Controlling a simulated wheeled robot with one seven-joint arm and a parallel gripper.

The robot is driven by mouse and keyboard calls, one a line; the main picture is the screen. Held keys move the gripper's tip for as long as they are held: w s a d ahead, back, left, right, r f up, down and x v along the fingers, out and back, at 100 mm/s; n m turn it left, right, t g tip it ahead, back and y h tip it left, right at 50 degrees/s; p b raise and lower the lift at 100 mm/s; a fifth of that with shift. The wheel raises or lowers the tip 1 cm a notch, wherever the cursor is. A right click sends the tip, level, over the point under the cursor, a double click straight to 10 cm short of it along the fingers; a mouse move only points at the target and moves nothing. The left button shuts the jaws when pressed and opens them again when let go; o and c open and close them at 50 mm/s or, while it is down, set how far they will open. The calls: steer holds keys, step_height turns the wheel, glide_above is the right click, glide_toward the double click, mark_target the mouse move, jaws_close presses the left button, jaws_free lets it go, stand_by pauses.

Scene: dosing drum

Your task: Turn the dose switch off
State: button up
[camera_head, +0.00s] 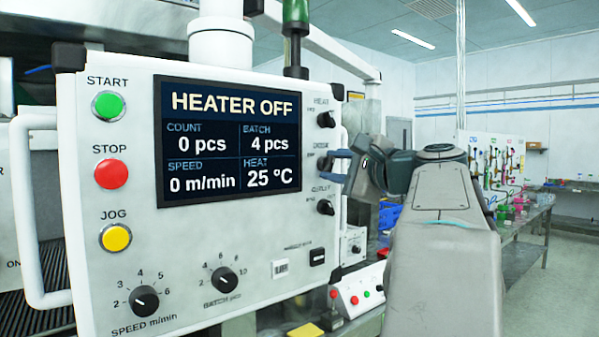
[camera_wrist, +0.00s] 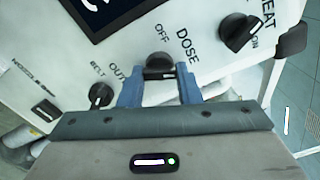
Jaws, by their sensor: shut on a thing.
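The dose switch (camera_wrist: 160,63) is a black rotary knob on the white control panel, between the words OFF and DOSE above and my fingers below in the wrist view. My gripper (camera_wrist: 158,76) has its two blue fingers on either side of this knob and is shut on it. The fingers hide part of the knob, and I cannot tell which way its pointer faces. In the camera_head view the dose switch (camera_head: 323,163) is on the panel's right edge, partly covered by my gripper (camera_head: 338,166), which comes in from the right.
The heat knob (camera_head: 326,119) sits above the dose switch and the outlet knob (camera_head: 325,207) below it. The display (camera_head: 229,143) reads HEATER OFF, 0 pcs, 25 °C. A white handle (camera_head: 342,200) runs along the panel's right side, close to my gripper.

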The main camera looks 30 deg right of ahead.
steer(key=n+b, duration=0.4)
steer(key=n, duration=0.1)
steer(key=shift+f, duration=0.1)
steer(key=n+b, duration=0.3)
steer(key=n, duration=0.2)
steer(key=shift+r, duration=0.2)
steer(key=shift+r+n, duration=0.1)
steer(key=shift+n, duration=0.4)
steer(key=o, duration=1)
steer(key=shift+c, duration=0.2)
steer(key=s+d, duration=0.1)
steer(key=s, duration=1.2)
steer(key=shift+s, duration=0.4)
